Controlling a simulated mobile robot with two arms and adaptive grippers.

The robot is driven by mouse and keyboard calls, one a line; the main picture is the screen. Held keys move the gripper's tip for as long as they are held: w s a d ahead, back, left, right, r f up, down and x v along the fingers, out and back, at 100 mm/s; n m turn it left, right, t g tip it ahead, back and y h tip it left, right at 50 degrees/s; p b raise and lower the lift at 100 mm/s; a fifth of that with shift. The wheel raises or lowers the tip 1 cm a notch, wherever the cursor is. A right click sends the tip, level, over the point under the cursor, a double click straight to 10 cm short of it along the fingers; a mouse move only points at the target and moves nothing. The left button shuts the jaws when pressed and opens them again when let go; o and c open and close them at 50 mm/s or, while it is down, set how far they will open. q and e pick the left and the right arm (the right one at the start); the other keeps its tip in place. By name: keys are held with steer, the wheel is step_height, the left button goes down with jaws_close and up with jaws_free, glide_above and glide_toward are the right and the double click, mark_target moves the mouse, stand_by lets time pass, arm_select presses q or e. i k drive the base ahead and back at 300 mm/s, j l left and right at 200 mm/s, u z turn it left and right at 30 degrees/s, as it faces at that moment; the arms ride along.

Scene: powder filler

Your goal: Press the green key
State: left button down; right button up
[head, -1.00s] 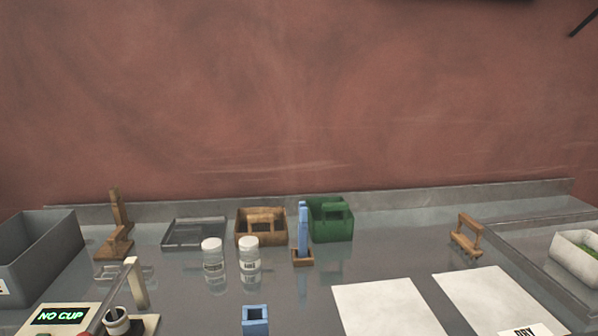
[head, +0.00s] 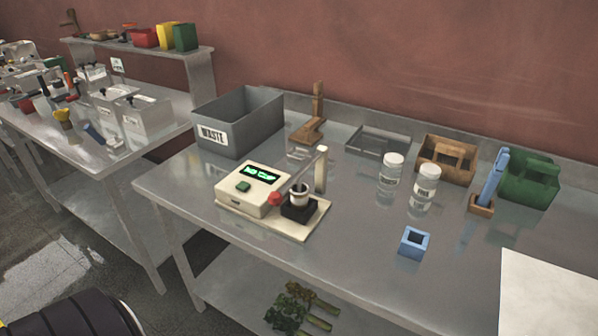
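The green key (head: 243,187) is a small square button on the sloped front of a cream powder filler (head: 262,202), below its lit green display (head: 259,174). The display text is too small to read surely. The key is unobstructed in the head view. Neither gripper is in view.
A grey WASTE bin (head: 238,128) stands behind the filler. Two white-capped jars (head: 391,175), a blue square holder (head: 414,243) and a wooden caddy (head: 446,158) are to the right. Another bench (head: 85,148) stands left across a gap. The table front near the filler is clear.

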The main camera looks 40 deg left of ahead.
mark_target(243, 186)
steer(key=j+u, duration=0.1)
steer(key=u, duration=0.7)
steer(key=j+u, duration=0.15)
steer(key=u, duration=0.3)
